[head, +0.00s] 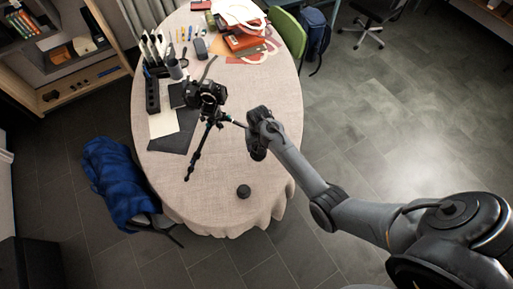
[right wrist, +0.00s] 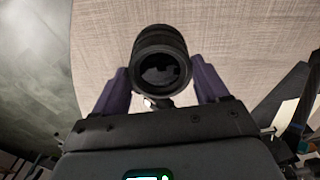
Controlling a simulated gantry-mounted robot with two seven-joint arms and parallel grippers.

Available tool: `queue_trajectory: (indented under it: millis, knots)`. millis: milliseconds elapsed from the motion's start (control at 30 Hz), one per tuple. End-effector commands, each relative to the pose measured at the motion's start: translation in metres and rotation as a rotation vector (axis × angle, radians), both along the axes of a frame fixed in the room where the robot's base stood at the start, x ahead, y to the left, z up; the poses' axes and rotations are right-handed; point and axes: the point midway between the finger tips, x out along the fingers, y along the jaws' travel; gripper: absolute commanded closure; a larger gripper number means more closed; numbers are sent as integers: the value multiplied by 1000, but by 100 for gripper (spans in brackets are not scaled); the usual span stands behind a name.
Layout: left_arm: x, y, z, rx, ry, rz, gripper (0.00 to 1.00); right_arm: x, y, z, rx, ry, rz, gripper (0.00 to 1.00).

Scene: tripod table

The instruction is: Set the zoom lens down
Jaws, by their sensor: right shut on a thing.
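The zoom lens (right wrist: 160,58) is a black ribbed cylinder with its glass end facing the right wrist camera. My right gripper (right wrist: 163,88) is shut on it, with one purple finger on each side. In the head view my right gripper (head: 257,148) is over the right part of the oval table (head: 215,205), right of the tripod. There the lens is hard to tell from the dark gripper, and its height above the cloth is unclear. My left gripper is not in view.
A camera (head: 207,94) sits on a black tripod (head: 202,140) left of my gripper. A small black round object (head: 243,191) stands on the near cloth. Papers, pens and a stack of red items (head: 244,38) fill the far end. The near end is mostly clear.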

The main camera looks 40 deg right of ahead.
Motion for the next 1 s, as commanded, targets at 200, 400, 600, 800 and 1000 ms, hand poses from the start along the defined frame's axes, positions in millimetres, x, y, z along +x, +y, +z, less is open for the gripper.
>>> queue_trajectory:
  millis: [200,400,600,800,1000]
  knots:
    - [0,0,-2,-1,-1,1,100,11,0,-5,-1,-2,-1,60]
    - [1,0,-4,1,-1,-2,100,11,0,-23,0,1,0,60]
    - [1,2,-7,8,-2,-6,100,11,0,-43,-1,0,0,60]
    - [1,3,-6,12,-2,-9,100,11,0,-45,-2,-1,0,60]
    - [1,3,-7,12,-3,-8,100,10,0,-46,-1,0,0,6]
